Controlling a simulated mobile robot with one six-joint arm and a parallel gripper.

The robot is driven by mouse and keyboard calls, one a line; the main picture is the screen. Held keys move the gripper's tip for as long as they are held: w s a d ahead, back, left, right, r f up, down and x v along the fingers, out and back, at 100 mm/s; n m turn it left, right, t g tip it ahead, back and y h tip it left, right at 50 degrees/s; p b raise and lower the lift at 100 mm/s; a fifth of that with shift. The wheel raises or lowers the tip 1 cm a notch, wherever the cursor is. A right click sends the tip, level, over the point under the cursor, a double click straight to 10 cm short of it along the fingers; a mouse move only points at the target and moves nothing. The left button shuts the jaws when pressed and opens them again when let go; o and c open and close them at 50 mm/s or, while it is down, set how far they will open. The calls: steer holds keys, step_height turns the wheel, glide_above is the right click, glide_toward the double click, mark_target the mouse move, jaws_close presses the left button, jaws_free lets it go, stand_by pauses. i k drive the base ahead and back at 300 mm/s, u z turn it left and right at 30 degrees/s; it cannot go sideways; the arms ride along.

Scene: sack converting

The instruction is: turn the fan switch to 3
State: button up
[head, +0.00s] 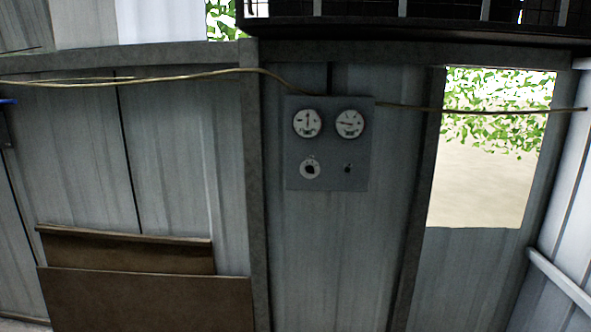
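A grey control panel (327,178) is fixed to the corrugated wall near the middle of the head view. Two round white gauges (307,123) and (350,124) sit side by side in its upper half. A small dark knob or button (348,169) sits below the right gauge. My gripper is not in view.
A yellowish cable (200,75) runs across the wall above and behind the panel. Brown boards (145,295) lean at the lower left. A window opening (490,150) is at the right. A dark shelf or rack (420,28) overhangs at the top. The wall before the panel looks unobstructed.

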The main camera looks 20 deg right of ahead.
mark_target(309, 169)
steer(key=u, duration=0.45)
steer(key=i, duration=0.85)
steer(key=u, duration=0.45)
